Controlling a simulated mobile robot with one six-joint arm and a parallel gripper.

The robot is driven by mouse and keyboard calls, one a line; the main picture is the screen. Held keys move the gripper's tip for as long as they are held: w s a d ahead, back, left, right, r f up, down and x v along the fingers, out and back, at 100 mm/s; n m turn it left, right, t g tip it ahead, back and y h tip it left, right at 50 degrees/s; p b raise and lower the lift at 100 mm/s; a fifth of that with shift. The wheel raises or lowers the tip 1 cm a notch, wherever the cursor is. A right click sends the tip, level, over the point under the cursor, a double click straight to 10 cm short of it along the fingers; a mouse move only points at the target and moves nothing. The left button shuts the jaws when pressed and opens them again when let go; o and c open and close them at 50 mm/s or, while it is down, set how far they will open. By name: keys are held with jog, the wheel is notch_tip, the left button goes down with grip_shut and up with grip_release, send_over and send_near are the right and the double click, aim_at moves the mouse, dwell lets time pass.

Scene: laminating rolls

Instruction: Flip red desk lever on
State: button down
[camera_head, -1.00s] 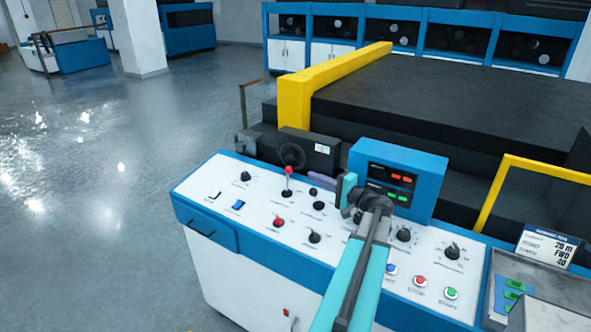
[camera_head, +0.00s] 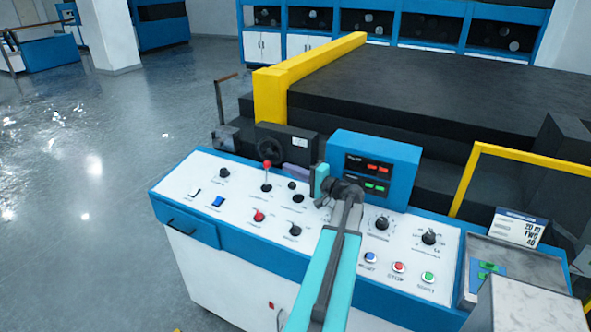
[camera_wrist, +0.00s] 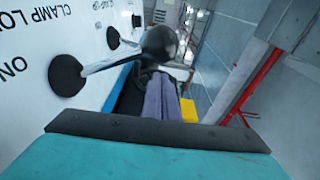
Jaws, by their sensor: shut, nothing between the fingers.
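The red desk lever (camera_head: 266,166) stands upright on the white control desk top, with a red ball on a thin stem. My gripper (camera_head: 288,167) is just to its right in the head view, its purple-grey fingers pointing left from the teal palm. In the wrist view the fingers (camera_wrist: 160,88) are together, with nothing between them. Beyond their tips is a lever with a dark-looking ball (camera_wrist: 160,42) and a black round base beside the letters "ON". It may be the same lever; I cannot tell whether the fingers touch it.
Several knobs surround the lever, including a red one (camera_head: 258,215) nearer the front. A blue display box (camera_head: 374,172) stands right of my gripper. Behind are a black box with a handwheel (camera_head: 287,144) and a yellow rail (camera_head: 312,70). Floor is clear at left.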

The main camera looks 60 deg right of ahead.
jog(key=shift+w+d+p, duration=0.2)
jog(key=shift+w+p, duration=0.25)
jog(key=shift+w, duration=0.7)
jog(key=shift+w+d+p, duration=0.25)
jog(key=shift+w+p, duration=0.25)
jog(key=shift+w, duration=0.65)
jog(key=shift+w+d+p, duration=0.2)
jog(key=shift+w+p, duration=0.25)
jog(key=shift+w, duration=0.7)
